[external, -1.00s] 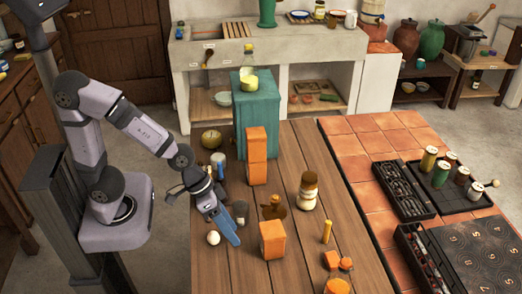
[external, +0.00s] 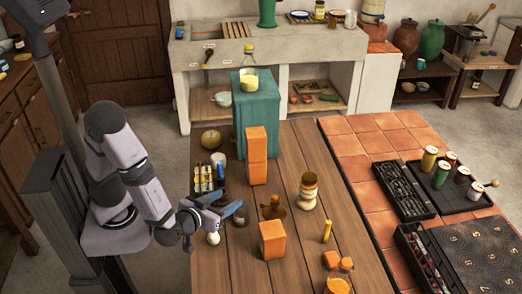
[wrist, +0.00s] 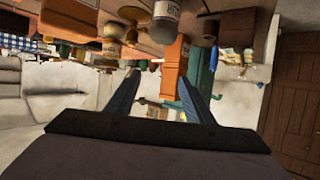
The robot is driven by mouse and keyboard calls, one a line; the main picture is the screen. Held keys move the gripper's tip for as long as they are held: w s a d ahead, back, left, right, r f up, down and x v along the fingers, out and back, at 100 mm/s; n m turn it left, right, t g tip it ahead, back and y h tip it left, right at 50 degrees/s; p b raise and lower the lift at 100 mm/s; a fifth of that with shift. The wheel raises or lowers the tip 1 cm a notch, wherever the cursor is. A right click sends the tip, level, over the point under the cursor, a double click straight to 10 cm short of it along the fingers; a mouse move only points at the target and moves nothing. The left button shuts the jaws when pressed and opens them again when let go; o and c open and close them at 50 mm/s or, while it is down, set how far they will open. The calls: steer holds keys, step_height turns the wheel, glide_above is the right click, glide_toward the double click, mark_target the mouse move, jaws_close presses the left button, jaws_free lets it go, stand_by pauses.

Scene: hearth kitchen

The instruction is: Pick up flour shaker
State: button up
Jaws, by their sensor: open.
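My gripper (external: 228,206) is open and empty at the left edge of the wooden table, beside a white egg-like object (external: 213,239). Its two blue fingers stand apart in the wrist view (wrist: 158,80), with nothing between them. A cream jar with brown bands (external: 308,192) stands upright on the table, to the right of my gripper and apart from it. A labelled jar (wrist: 166,18) shows at the top of the wrist view, beyond the fingers. I cannot tell for sure that either is the flour shaker. No readable label settles it.
A brown bottle-like item (external: 273,208) and an orange block (external: 272,239) stand right of my gripper. Small bottles (external: 206,179) line the left edge. Bare planks (external: 290,150) lie behind the cream jar.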

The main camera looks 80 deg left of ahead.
glide_toward(236, 216)
steer(key=x, duration=0.4)
steer(key=shift+w+a+f, duration=0.1)
steer(key=shift+w+a, duration=0.15)
steer(key=shift+w, duration=0.1)
steer(key=shift+x, duration=3.35)
steer(key=shift+p+x, duration=0.35)
steer(key=shift+x, duration=2.3)
steer(key=shift+f, duration=0.1)
steer(key=shift+c, duration=0.6)
steer(key=c, duration=0.6)
steer(key=shift+r, duration=0.25)
steer(key=shift+c, duration=0.2)
